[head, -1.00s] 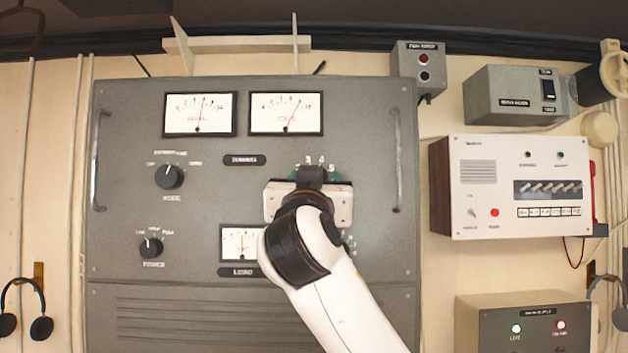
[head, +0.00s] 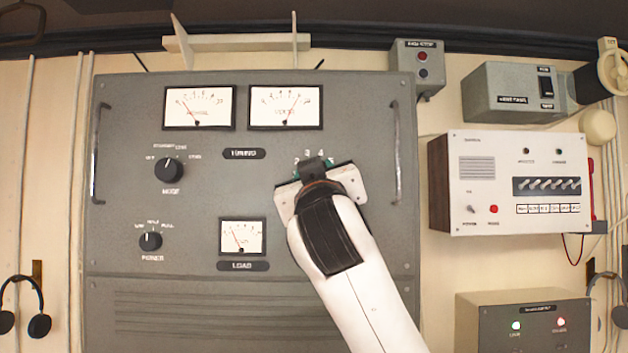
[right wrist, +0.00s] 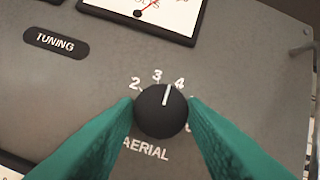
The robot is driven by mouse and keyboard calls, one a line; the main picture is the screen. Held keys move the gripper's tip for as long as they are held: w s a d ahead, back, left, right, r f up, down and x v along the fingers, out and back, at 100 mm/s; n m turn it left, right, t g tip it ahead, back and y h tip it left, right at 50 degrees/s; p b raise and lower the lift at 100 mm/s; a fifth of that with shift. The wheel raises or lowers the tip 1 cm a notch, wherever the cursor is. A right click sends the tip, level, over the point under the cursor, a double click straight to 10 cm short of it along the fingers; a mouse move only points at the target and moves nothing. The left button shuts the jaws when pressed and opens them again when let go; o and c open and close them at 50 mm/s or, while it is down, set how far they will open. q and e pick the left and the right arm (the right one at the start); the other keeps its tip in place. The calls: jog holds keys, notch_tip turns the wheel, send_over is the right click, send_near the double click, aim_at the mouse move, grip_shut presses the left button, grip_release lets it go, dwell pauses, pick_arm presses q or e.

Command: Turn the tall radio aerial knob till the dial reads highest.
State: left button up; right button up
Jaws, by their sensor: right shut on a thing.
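The aerial knob (right wrist: 155,122) is round and black, above the word AERIAL in the right wrist view. Its white line points between 3 and 4. My right gripper (right wrist: 161,108) is shut on it, one teal finger on each side. In the head view my right wrist hides the knob, and only teal finger edges show. At the panel's top, the left meter (head: 198,108) has its needle leaning well left. The right meter (head: 286,108) has its needle a little left of upright. The load meter (head: 243,237) needle also leans left. My left gripper is out of view.
The grey panel (head: 130,235) also bears a mode knob (head: 169,169) and a power knob (head: 150,240). Upright handles (head: 396,150) stand near its side edges. A white-fronted switch unit (head: 480,200) is on the wall at right.

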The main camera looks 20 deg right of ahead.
jog(key=shift+s+d+r+n+y, duration=0.1)
jog(key=shift+n+y, duration=0.55)
jog(key=shift+n, duration=0.55)
jog(key=shift+d+n+y, duration=0.1)
jog(key=shift+n+y, duration=0.55)
jog(key=shift+n, duration=0.85)
jog(key=o, duration=1)
jog(key=b+v, duration=0.5)
jog(key=v, duration=0.7)
